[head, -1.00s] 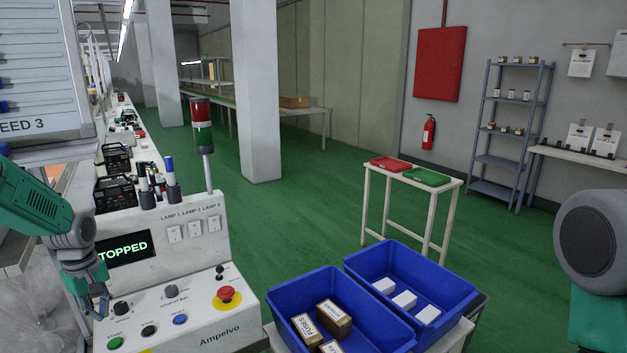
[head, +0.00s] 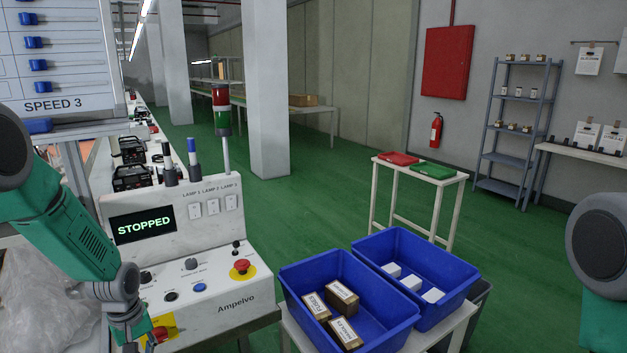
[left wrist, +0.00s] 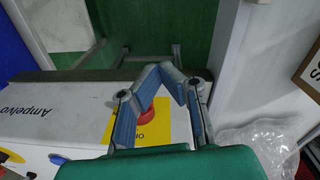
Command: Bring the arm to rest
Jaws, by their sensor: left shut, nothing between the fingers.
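My left arm comes in from the left in the head view and hangs down at the left end of the control panel (head: 215,325). Its gripper (head: 130,345) is at the bottom edge of that view, partly cut off. In the left wrist view, the gripper (left wrist: 168,70) is shut with nothing in it, its fingertips together. A red button (left wrist: 147,112) on a yellow plate shows behind the fingers there; I cannot tell whether they touch it. My right gripper is out of view; only part of my right arm shows at the right edge.
The panel display (head: 143,226) reads STOPPED, and a red stop button (head: 242,268) is at its right. Two blue bins (head: 390,335) with boxes and white pieces stand right of the panel. Clear plastic wrap (head: 40,300) lies at the left.

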